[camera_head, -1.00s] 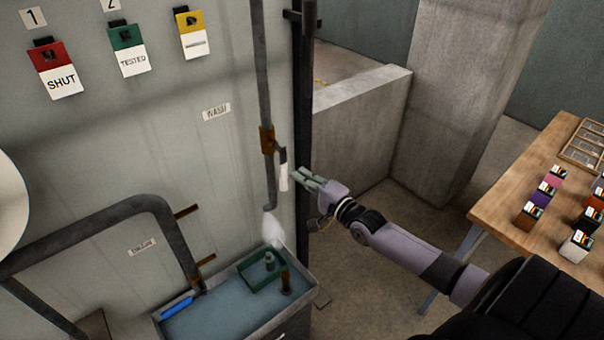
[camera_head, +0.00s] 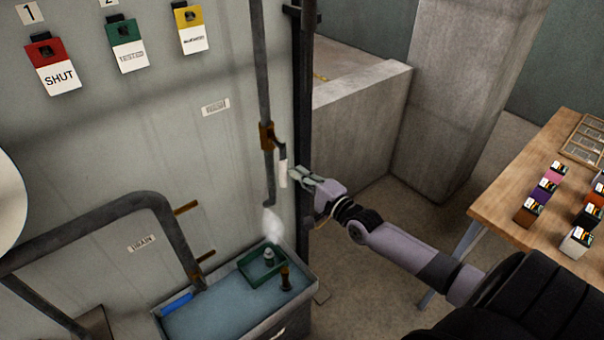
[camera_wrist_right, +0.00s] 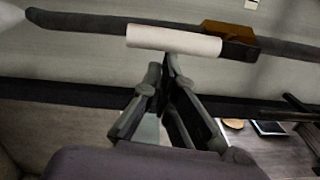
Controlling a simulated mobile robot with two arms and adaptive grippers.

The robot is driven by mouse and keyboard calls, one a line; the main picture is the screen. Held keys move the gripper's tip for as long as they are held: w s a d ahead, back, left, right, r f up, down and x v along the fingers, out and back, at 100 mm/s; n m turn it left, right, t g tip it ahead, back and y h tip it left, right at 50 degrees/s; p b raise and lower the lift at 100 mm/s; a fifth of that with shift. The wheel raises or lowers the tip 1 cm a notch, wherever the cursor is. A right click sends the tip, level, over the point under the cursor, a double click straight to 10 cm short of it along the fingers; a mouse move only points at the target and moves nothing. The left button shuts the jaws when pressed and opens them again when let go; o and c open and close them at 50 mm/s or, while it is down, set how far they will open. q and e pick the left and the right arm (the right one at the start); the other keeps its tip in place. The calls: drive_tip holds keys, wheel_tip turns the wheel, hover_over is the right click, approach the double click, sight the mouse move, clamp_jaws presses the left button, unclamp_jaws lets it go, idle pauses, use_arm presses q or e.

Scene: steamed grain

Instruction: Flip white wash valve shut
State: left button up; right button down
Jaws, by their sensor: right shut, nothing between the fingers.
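The white wash valve handle (camera_head: 283,173) hangs down beside the dark vertical pipe (camera_head: 264,90), under the brass-brown valve body (camera_head: 267,136). My right gripper (camera_head: 292,173) is just to the right of the handle, with its fingers pointing at it. In the right wrist view the white handle (camera_wrist_right: 174,41) lies across the picture just beyond the shut fingertips (camera_wrist_right: 162,64). Nothing is between the fingers. I cannot tell whether the fingertips touch the handle. White spray or steam (camera_head: 272,224) shows below the pipe's lower end. My left gripper is not in view.
A sink (camera_head: 190,322) with water stands below the pipe, with a green tray (camera_head: 250,279) in it. A dark upright post (camera_head: 303,130) stands right behind the gripper. A wooden table (camera_head: 500,190) with small boxes is at the right.

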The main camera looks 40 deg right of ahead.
sight(284, 179)
drive_tip(key=shift+a, duration=0.2)
drive_tip(key=a+m, duration=0.1)
drive_tip(key=m, duration=0.1)
drive_tip(key=a+m, duration=0.2)
drive_tip(key=shift+s+a+f, duration=0.15)
drive_tip(key=shift+f, duration=0.05)
drive_tip(key=a+m, duration=0.2)
drive_tip(key=m, duration=0.1)
drive_tip(key=shift+s+a+r, duration=0.1)
drive_tip(key=shift+r, duration=0.15)
drive_tip(key=a+r+m+h+p, duration=0.1)
drive_tip(key=a+r+m+p, duration=0.4)
drive_tip(key=m, duration=0.5)
drive_tip(key=shift+s+a+r+m+t, duration=0.2)
drive_tip(key=shift+a+r+m+t, duration=0.1)
drive_tip(key=shift+a+t, duration=0.15)
drive_tip(key=shift+p, duration=0.3)
